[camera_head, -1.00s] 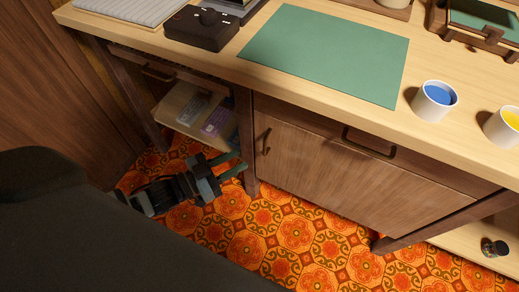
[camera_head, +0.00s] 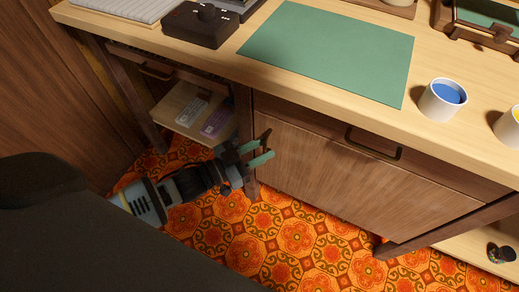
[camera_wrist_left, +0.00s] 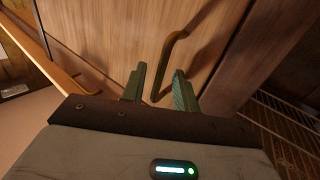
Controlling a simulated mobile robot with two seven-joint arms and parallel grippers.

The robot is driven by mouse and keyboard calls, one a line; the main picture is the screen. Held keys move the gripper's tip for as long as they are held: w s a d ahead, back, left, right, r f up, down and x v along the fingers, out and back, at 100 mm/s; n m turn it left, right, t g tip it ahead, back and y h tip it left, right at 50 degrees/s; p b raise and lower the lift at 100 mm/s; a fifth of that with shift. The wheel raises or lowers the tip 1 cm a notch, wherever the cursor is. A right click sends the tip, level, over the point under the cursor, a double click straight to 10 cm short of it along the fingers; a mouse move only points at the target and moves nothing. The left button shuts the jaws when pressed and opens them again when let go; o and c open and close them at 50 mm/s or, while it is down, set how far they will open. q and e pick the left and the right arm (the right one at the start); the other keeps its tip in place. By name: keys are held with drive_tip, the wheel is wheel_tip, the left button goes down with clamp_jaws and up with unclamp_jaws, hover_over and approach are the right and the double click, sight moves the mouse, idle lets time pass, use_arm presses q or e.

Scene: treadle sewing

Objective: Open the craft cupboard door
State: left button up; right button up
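The craft cupboard door (camera_head: 350,180) is a brown wooden panel under the worktop, and it looks shut. Its vertical handle (camera_head: 264,140) is at the door's left edge. It also shows as a bronze bar handle (camera_wrist_left: 166,62) in the left wrist view. My left gripper (camera_head: 266,150) is open, with its green fingertips right at the handle. In the left wrist view the gripper (camera_wrist_left: 156,86) has its fingers apart, with the handle's near end showing between them. I cannot tell whether they touch it. My right gripper is not in view.
A drawer with a handle (camera_head: 374,146) is above the door. An open shelf (camera_head: 196,116) holding packets is to the left. The worktop carries a green mat (camera_head: 330,52), a dark box (camera_head: 203,24) and a cup of blue paint (camera_head: 442,100). Patterned floor (camera_head: 300,240) lies clear in front.

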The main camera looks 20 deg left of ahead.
use_arm(q)
clamp_jaws()
drive_tip(key=shift+s, duration=0.1)
